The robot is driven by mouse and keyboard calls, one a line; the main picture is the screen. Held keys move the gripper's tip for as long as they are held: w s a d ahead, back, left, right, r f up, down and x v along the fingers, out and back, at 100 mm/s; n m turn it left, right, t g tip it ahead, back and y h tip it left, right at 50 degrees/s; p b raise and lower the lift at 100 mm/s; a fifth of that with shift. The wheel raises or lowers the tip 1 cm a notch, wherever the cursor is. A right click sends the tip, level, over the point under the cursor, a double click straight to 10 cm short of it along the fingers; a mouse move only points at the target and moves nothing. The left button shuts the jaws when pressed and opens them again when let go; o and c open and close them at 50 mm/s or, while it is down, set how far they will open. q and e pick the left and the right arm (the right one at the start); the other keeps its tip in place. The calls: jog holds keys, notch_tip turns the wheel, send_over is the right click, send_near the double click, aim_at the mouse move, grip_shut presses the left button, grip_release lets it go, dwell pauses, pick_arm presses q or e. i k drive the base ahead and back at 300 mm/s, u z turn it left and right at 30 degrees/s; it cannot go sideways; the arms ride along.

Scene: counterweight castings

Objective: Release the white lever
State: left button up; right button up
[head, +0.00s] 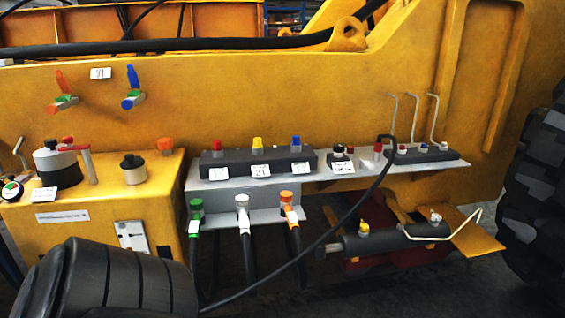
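Several pale bent rods could be the white lever, and I cannot tell which one is meant. Thin pale rods stand upright at the right: a left rod (396,112), a middle rod (416,116) and a right rod (434,118). Their tops are hooked, and they rise around the dark valve block (425,156) on the grey shelf. A cream bent rod (472,226) extends sideways at the right end of the dark cylinder (385,241) below. No gripper touches any of these rods. Neither of my grippers is in view.
A black hose (345,220) arcs in front of the shelf (235,187). Green (196,206), white (242,202) and orange (287,197) hose couplings hang below it. Red (62,82) and blue (133,78) valve handles are on the yellow wall. A large tyre (540,190) stands right.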

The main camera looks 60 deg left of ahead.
aim_at(363, 161)
jog(key=u, duration=1.5)
jog(key=i, duration=0.85)
jog(key=z, duration=0.2)
jog(key=k, duration=0.5)
jog(key=u, duration=0.65)
jog(key=i, duration=0.9)
jog(key=u, duration=0.2)
